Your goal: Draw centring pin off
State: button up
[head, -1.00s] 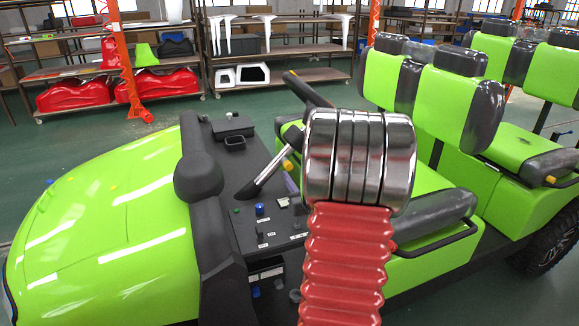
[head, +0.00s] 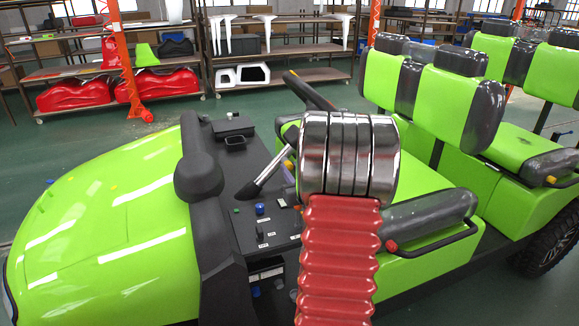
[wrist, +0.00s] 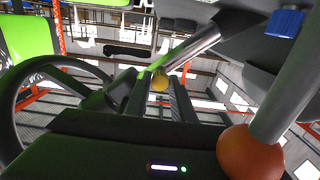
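No part is clearly recognisable as the centring pin. A pale metal lever shaft (head: 268,174) with a yellow knob (head: 289,164) rises at a slant from the black dash. A metal rod (wrist: 193,48) ending in a yellow ball (wrist: 160,83) shows in the wrist view. My gripper (wrist: 160,88) shows there as two dark fingers with a gap between them, and the yellow ball appears around their tips. I see no firm contact. The head view hides my gripper behind my arm's chrome and red sections.
A steering wheel (wrist: 38,85) is close on the left in the wrist view. A large orange ball (wrist: 249,154) on a grey rod stands close on the right. The black dash (head: 240,215) carries small knobs. Green seats (head: 455,105) stand behind. Shelves (head: 275,75) are farther back.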

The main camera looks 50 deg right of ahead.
grip_shut()
jog(key=shift+s+a, duration=0.15)
jog(key=shift+s, duration=0.1)
dwell(0.3)
jog(key=shift+v, duration=2.8)
